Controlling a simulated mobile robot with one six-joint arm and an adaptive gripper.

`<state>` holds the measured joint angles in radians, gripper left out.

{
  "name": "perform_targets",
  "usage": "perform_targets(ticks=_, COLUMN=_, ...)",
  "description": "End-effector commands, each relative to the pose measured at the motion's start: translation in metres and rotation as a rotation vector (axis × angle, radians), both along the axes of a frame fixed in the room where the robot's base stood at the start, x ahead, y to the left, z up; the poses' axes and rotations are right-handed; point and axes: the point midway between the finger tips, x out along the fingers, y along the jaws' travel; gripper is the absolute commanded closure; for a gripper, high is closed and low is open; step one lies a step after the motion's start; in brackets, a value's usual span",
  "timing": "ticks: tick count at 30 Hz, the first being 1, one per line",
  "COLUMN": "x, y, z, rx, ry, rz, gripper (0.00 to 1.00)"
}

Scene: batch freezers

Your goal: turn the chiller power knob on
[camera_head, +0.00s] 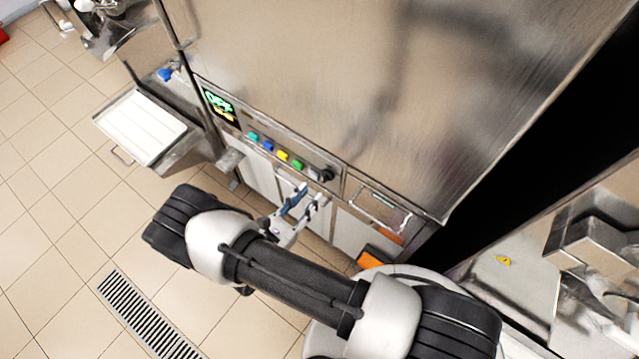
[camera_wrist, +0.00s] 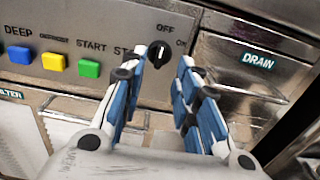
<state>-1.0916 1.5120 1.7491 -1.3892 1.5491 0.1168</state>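The chiller power knob (camera_wrist: 159,55) is a black round knob with a white mark on the steel panel, with OFF printed above it and ON to its upper right. Its white mark points up, near OFF. In the head view the knob (camera_head: 326,175) sits at the right end of the button row. My gripper (camera_wrist: 162,68) is open, its blue-padded fingers pointing at the panel with the knob between the tips in the picture. In the head view my gripper (camera_head: 306,198) is just below and in front of the knob. I cannot tell whether the fingers touch it.
Blue (camera_wrist: 20,54), yellow (camera_wrist: 53,61) and green (camera_wrist: 89,68) buttons line the panel left of the knob. A DRAIN drawer (camera_wrist: 245,75) is to the right. A white tray (camera_head: 140,124) sticks out at left. Tiled floor (camera_head: 60,215) is open at left.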

Motion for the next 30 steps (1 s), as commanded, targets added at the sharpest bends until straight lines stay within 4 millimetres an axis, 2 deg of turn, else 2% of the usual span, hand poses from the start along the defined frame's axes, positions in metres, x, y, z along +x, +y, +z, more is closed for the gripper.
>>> perform_targets(ticks=3, x=0.019, y=-0.016, z=-0.001, rx=0.001, ry=-0.001, rz=-0.006, gripper=0.71)
perform_targets(ticks=9, x=0.039, y=-0.031, z=0.000, rx=0.001, ry=-0.001, rz=-0.003, gripper=0.71)
perform_targets(ticks=21, x=0.046, y=-0.035, z=0.000, rx=0.001, ry=-0.001, rz=0.000, gripper=0.71)
perform_targets(ticks=30, x=0.045, y=-0.035, z=0.000, rx=0.001, ry=-0.001, rz=0.000, gripper=0.90)
